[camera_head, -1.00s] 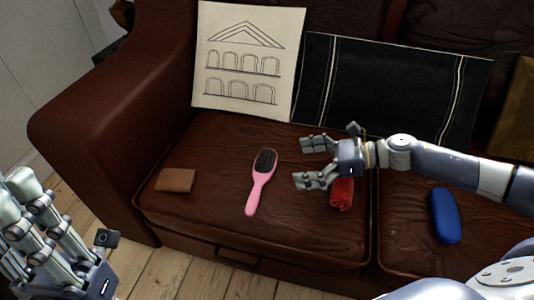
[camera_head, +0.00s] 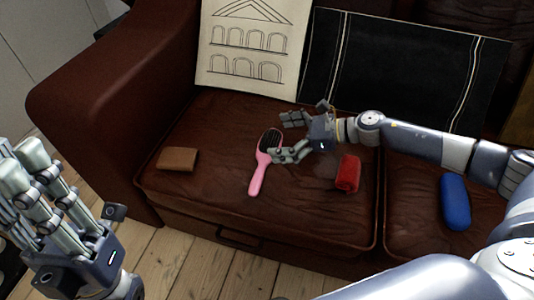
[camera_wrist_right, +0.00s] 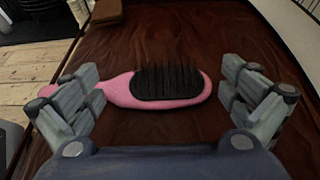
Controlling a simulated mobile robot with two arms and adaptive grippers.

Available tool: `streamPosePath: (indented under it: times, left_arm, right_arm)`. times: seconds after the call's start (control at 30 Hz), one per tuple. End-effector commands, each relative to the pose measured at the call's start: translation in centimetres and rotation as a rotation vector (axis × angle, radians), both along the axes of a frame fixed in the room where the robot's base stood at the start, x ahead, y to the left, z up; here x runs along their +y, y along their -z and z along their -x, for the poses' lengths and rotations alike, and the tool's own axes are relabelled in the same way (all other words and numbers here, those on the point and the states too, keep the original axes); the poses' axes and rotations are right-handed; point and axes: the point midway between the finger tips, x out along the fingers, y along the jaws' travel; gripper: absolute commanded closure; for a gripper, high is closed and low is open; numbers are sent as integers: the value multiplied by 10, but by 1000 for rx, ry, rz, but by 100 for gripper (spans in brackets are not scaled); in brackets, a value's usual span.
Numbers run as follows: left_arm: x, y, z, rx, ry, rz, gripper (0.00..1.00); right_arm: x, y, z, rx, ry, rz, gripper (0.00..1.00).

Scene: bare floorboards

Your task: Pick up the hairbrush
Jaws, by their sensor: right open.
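A pink hairbrush (camera_head: 262,163) with black bristles lies bristles up on the left seat cushion of the brown sofa. My right gripper (camera_head: 284,137) is open just right of the brush head, and its near finger overlaps the brush's edge in the head view. In the right wrist view the hairbrush (camera_wrist_right: 165,87) lies crosswise ahead of the open right gripper (camera_wrist_right: 162,95), its head between the fingers and its handle running left behind the left finger. Nothing is held. My left gripper (camera_head: 75,215) is at the lower left, away from the sofa; its fingers look extended and apart.
A brown wallet-like block (camera_head: 177,159) lies left of the brush. A red rolled cloth (camera_head: 348,173) lies to the right, under my right arm. A blue case (camera_head: 455,202) is on the right cushion.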

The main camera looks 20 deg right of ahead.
Motion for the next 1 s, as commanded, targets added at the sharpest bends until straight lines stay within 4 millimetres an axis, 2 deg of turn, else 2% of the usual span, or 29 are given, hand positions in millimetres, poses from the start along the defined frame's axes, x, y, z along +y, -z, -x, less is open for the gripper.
streamPosePath:
  times: [0.27,0.3,0.5,0.6,1.0]
  left_arm:
    - [-1,-6,-1,-20,1,-3,82]
    - [-1,-6,-1,-21,1,-3,82]
    - [0,-7,1,-25,0,0,82]
    - [0,-7,1,-25,0,1,82]
    - [1,-7,1,-15,-1,3,82]
  right_arm:
    - [4,2,-4,1,2,1,0]
    - [4,2,-3,1,2,1,2]
    - [4,2,-3,1,2,1,48]
    - [4,2,-3,1,1,1,65]
    - [4,1,-2,3,-1,2,65]
